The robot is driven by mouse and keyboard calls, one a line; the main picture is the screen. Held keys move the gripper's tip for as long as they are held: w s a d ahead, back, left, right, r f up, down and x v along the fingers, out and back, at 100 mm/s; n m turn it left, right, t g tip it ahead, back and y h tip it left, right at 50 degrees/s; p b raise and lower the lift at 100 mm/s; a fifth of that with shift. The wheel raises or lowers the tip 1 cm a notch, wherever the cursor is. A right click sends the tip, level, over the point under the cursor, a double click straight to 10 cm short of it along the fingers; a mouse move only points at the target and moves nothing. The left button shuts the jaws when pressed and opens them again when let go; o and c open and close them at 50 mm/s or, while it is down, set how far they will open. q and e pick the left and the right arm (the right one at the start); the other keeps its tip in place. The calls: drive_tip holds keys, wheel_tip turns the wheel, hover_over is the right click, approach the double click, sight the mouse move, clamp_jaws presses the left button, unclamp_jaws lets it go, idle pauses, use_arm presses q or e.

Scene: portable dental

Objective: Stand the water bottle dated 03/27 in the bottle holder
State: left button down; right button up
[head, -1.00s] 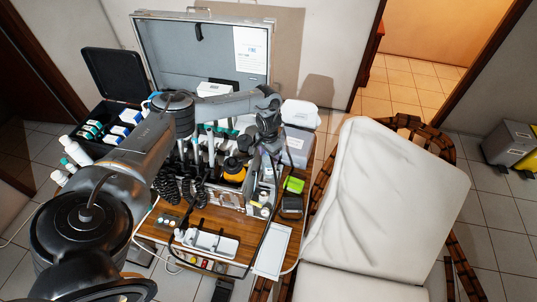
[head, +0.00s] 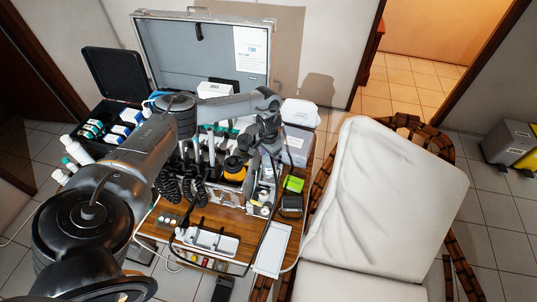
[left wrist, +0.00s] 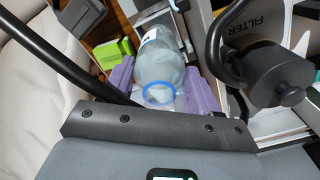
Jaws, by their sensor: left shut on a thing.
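My left gripper (head: 262,160) is over the dental unit in front of the open case, its fingertips hard to make out in the head view. In the left wrist view, the purple-padded fingers of the left gripper (left wrist: 160,88) are shut on a clear water bottle (left wrist: 158,62) with a blue ring at its near end. A bit of white label shows on the bottle; its date cannot be read. The bottle holder cannot be told apart clearly; the area below the gripper is partly hidden by my arm. My right gripper is not in view.
A green box (head: 293,184) sits right of the gripper, also in the left wrist view (left wrist: 113,52). A dark filter housing (left wrist: 275,75) and a black hose are close to the bottle. The dental chair (head: 385,195) stands at right. A white tray (head: 272,250) lies at the front.

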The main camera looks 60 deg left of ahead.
use_arm(q)
drive_tip(key=shift+f, duration=0.2)
idle(0.4)
drive_tip(key=shift+f+b, duration=0.35)
drive_tip(key=shift+f, duration=0.95)
drive_tip(key=shift+f, duration=0.2)
drive_tip(key=shift+f+b, duration=0.6)
drive_tip(key=shift+f, duration=0.2)
drive_tip(key=shift+f, duration=0.1)
